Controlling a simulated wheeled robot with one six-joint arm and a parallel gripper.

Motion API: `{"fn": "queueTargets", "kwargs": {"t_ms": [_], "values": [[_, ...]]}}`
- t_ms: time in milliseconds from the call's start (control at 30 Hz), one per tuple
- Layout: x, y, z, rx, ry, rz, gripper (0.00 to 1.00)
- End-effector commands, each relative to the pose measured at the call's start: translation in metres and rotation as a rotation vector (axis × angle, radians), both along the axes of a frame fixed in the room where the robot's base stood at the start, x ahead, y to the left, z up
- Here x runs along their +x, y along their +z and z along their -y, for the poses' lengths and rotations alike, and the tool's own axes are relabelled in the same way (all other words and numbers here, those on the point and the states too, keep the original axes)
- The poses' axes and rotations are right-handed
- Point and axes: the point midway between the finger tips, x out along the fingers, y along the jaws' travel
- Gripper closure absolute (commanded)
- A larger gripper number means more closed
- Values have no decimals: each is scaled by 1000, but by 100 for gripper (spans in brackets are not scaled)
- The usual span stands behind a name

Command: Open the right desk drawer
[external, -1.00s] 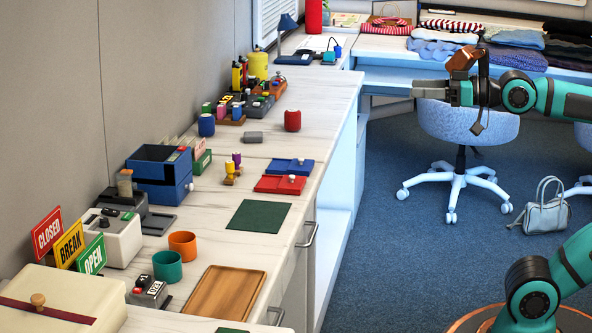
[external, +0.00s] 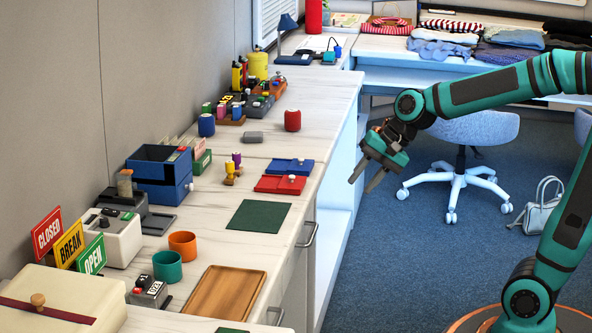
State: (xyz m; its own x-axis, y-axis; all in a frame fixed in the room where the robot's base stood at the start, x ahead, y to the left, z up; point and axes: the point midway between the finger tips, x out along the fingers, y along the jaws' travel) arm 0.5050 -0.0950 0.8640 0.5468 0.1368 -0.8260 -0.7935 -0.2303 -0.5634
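Two metal drawer handles show on the front edge of the long white desk (external: 318,185). The farther handle (external: 308,234) is also further right in the picture; the nearer handle (external: 277,315) is at the bottom. Both drawers look closed, though their fronts are seen very steeply. My gripper (external: 364,182) is in the air to the right of the desk, beyond and to the right of the farther handle. It points down and left. Its two fingers are apart with nothing between them. It touches no handle.
A blue office chair (external: 470,130) stands behind my gripper, with a pale handbag (external: 543,215) on the carpet. A green mat (external: 258,216) and a wooden tray (external: 224,292) lie on the desktop. The carpet beside the drawers is clear.

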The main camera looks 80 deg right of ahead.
Motion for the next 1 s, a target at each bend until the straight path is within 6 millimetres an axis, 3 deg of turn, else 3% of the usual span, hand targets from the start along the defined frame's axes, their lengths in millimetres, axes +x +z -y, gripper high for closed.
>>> {"fn": "queueTargets", "kwargs": {"t_ms": [100, 400, 767, 1000], "values": [[7, -29, 12, 159, -109, -109, 68], [17, -89, 37, 564, -385, -362, 68], [28, -141, 74, 1057, -700, -647, 68], [33, -170, 109, 1396, -880, -826, 68]]}}
